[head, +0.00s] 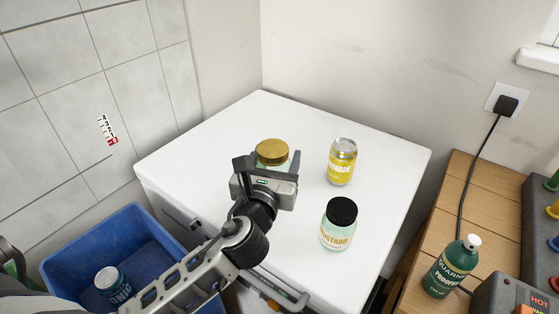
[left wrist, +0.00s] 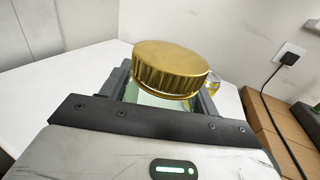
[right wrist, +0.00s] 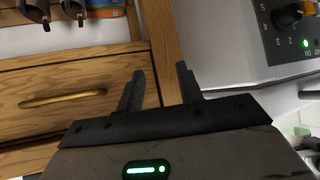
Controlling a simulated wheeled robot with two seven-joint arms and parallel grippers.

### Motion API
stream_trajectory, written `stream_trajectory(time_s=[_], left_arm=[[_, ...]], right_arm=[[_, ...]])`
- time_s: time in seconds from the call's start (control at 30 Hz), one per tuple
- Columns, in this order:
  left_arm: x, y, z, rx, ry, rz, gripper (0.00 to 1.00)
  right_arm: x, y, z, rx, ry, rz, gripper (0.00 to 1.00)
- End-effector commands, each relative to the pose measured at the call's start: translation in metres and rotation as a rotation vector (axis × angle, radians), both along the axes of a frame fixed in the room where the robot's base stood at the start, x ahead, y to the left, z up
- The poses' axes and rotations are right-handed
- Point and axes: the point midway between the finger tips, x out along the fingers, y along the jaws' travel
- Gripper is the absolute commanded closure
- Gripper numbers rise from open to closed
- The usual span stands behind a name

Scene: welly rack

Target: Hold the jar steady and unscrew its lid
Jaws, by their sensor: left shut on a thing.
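The jar is pale green glass with a ribbed gold lid (head: 272,151) on top, standing on the white worktop. My left gripper (head: 272,168) is shut on the jar body, one finger on each side below the lid. In the left wrist view the gold lid (left wrist: 170,68) sits on the jar above the fingers, and a strip of the pale jar body (left wrist: 150,97) shows beneath it. The gripper hides most of the jar in the head view. My right gripper (right wrist: 158,90) is open and empty, away from the jar and outside the head view.
A yellow can (head: 342,162) and a black-lidded mustard jar (head: 338,224) stand right of the held jar on the worktop (head: 390,165). A blue crate (head: 150,225) is below left. The right gripper faces a wooden drawer (right wrist: 60,90) and a grey control panel (right wrist: 240,40).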

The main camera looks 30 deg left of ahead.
Motion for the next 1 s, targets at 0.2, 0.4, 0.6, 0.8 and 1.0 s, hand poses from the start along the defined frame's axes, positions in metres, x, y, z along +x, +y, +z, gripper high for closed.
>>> stream_trajectory(time_s=[0.2,0.4,0.6,0.8,1.0], left_arm=[[-0.049,-0.013,0.021,-0.001,0.002,-0.001,0.67],[-0.075,-0.021,0.034,0.000,0.001,0.000,0.67],[-0.086,-0.024,0.039,0.001,0.000,0.000,0.67],[-0.088,-0.024,0.040,0.001,0.000,0.001,0.67],[-0.087,-0.024,0.040,0.001,-0.001,0.001,0.67]], right_arm=[[0.003,-0.001,0.001,0.002,-0.008,-0.006,0.64],[0.004,0.000,0.000,0.004,-0.009,-0.006,0.64],[0.004,0.001,0.001,0.005,-0.008,-0.004,0.64],[0.003,0.003,0.001,0.008,-0.007,-0.002,0.64],[0.004,0.003,0.001,0.008,-0.007,-0.002,0.64]])
